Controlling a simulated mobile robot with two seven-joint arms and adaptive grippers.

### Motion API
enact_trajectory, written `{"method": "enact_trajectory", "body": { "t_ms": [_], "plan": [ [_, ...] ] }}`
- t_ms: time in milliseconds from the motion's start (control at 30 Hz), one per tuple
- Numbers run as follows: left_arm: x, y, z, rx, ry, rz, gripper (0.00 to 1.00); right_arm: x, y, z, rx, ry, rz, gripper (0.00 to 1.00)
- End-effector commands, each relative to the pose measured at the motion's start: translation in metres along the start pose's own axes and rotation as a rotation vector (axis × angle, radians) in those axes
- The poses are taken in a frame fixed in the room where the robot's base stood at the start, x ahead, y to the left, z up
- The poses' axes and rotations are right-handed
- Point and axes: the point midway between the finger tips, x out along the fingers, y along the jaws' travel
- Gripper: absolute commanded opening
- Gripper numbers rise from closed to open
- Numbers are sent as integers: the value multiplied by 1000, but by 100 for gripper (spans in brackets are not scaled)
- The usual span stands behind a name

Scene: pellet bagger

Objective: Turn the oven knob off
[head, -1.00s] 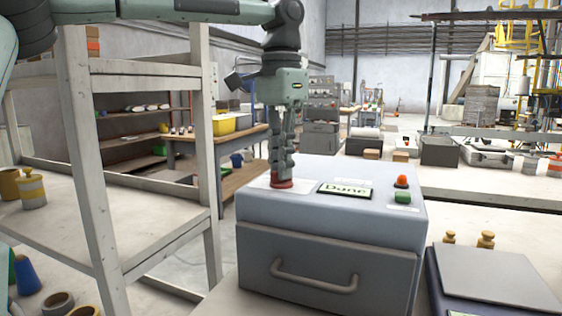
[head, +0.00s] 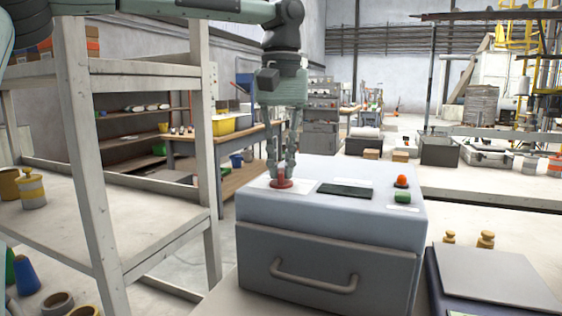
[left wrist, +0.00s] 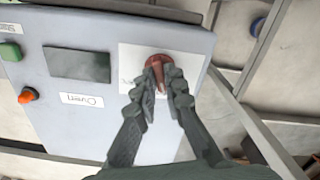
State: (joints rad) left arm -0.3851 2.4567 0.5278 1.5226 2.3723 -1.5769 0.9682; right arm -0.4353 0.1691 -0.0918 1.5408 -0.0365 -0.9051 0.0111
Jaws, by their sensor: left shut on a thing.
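The oven is a grey-blue box (head: 330,212) with a drawer front and handle. Its red knob (head: 281,184) sits on a white plate at the top left. My left gripper (head: 281,167) points straight down and is shut on the knob. In the left wrist view, the fingers (left wrist: 167,84) are on either side of the red knob (left wrist: 158,64), whose ridge lies between them. The oven's display (head: 345,190) is dark and blank; it also shows in the left wrist view (left wrist: 77,65). My right gripper is not in view.
An orange button (head: 401,181) and a green button (head: 403,197) are on the oven top. A white shelf rack (head: 88,150) stands close on the left. Brass weights (head: 486,240) and a grey plate (head: 495,278) are on the right.

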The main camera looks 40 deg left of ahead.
Motion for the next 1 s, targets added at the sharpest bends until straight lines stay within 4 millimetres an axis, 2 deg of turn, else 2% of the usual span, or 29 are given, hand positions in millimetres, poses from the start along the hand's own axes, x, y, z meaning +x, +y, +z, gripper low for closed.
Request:
{"method": "enact_trajectory", "body": {
  "t_ms": [500, 700, 1000],
  "plan": [
    [-2, 0, -1, -464, 5, 3, 0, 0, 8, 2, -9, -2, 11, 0],
    [-2, 0, -1, -588, 4, 4, 0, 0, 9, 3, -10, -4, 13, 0],
    [-2, 0, -1, -683, 4, 4, 0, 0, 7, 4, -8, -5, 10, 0]
  ]
}}
